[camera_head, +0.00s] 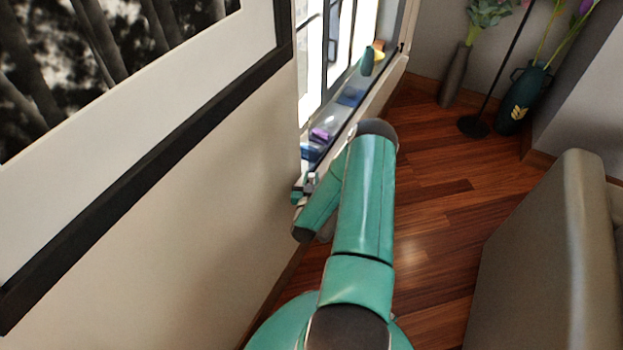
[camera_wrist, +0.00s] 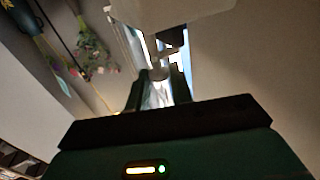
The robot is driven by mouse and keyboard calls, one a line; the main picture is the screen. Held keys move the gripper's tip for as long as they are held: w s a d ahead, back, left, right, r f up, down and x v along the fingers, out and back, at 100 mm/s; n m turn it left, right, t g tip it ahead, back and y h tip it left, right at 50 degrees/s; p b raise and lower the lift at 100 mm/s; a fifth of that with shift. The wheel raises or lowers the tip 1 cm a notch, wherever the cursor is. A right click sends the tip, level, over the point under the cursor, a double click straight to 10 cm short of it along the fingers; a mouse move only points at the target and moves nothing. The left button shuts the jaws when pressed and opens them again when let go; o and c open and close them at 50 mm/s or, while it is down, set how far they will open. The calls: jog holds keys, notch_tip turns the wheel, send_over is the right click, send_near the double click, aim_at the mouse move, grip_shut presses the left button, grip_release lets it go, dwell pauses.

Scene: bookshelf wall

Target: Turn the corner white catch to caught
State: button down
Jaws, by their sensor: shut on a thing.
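The white catch (camera_wrist: 159,73) shows in the wrist view as a small pale piece between my fingertips, in front of the bright window. My gripper (camera_wrist: 158,88) is shut on it, with one dark finger on each side. In the head view my gripper (camera_head: 303,188) is at the near end of the window, close to the wall edge. My teal arm hides much of that spot there, and I cannot make out the catch or its turn angle in that view.
Small items stand on the window sill (camera_head: 385,88), among them a purple thing (camera_head: 320,134) and a teal vase (camera_head: 367,61). A framed picture (camera_head: 150,160) hangs left. Floor vases (camera_head: 523,97) stand at the back. A grey seat (camera_head: 550,250) is right; wooden floor between is clear.

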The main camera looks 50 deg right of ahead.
jog(key=c, duration=1.3)
grip_release()
jog(key=shift+a, duration=0.1)
jog(key=v, duration=1.3)
jog(key=shift+s+a, duration=0.15)
jog(key=shift+a, duration=0.05)
jog(key=shift+s, duration=0.1)
jog(key=shift+r, duration=0.1)
